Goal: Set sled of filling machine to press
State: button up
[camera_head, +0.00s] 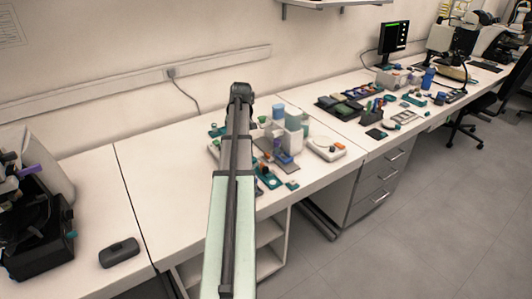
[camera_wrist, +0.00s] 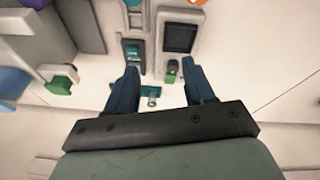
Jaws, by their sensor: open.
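My gripper (camera_wrist: 163,82) is open and empty in the wrist view, its two dark blue fingers apart. Beyond the fingers is a white and grey machine with a dark square panel (camera_wrist: 181,38), which may be the filling machine; its sled I cannot make out for sure. A dark and teal block (camera_wrist: 132,52) sits in a grey slot left of the panel. A small green-tipped part (camera_wrist: 172,70) and a teal piece (camera_wrist: 150,96) lie between the fingers, apart from them. In the head view my arm hides the gripper; a white upright machine (camera_head: 292,118) stands right of it.
A white flat device (camera_head: 326,149) stands to the right on the bench. Dark trays (camera_head: 338,106) and small parts crowd the bench further right.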

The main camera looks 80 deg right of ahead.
aim_at(267, 153)
jog(key=s+d+n+g, duration=0.1)
jog(key=s+n+g, duration=0.5)
jog(key=n, duration=0.9)
jog(key=shift+t+h, duration=0.3)
jog(key=x, duration=1.3)
jog(key=shift+s+d, duration=0.2)
jog(key=shift+s, duration=0.3)
grip_shut()
